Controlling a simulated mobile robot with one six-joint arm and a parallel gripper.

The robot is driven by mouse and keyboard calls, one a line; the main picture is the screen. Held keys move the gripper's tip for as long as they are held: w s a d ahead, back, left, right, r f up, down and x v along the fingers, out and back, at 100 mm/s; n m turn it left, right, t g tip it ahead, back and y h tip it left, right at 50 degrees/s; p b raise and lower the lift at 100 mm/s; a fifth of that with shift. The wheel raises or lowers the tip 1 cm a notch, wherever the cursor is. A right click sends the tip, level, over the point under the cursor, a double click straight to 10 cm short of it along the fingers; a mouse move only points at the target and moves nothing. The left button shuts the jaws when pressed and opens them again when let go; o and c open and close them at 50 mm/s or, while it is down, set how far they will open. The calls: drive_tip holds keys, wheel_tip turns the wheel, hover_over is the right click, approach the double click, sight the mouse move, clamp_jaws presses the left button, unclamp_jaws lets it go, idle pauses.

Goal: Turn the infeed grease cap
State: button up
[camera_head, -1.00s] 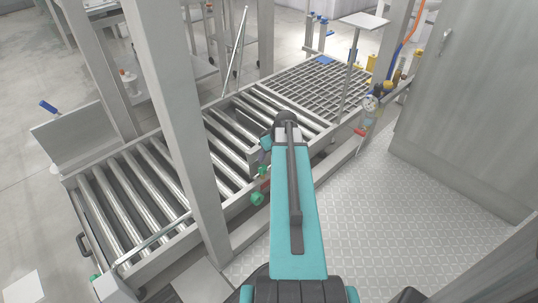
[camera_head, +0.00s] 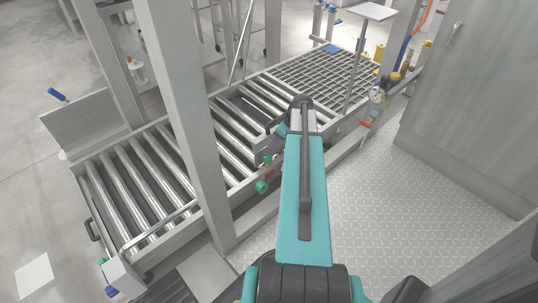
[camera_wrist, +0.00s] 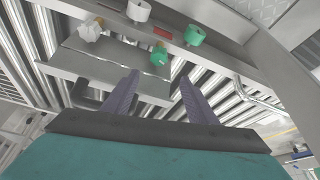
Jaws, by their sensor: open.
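Two green caps sit on the side rail of the roller conveyor; the nearer one (camera_head: 262,187) and a farther one (camera_head: 267,159) show left of my arm. In the wrist view one green cap (camera_wrist: 195,35) is at the top right and another (camera_wrist: 160,55) is lower, near the middle. I cannot tell which is the infeed grease cap. My gripper (camera_wrist: 158,78) is open with nothing between its fingers, and both caps appear beyond its fingertips. In the head view my arm mostly hides the gripper.
The roller conveyor (camera_head: 130,185) runs from lower left to a grating (camera_head: 322,75). A grey post (camera_head: 185,120) stands in front of it. In the wrist view a white hexagonal fitting (camera_wrist: 90,31), a white cylinder (camera_wrist: 138,10) and a red block (camera_wrist: 162,32) sit near the caps. Textured floor (camera_head: 375,200) at right is clear.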

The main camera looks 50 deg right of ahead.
sight(268, 157)
drive_tip(key=shift+s+d+r, duration=0.1)
drive_tip(key=shift+s+d, duration=0.15)
drive_tip(key=shift+s, duration=0.05)
drive_tip(key=b+x, duration=0.4)
drive_tip(key=x, duration=1)
drive_tip(key=shift+s, duration=0.1)
drive_tip(key=shift+r, duration=0.1)
drive_tip(key=shift+c, duration=0.4)
drive_tip(key=c, duration=1)
drive_tip(key=shift+o, duration=0.2)
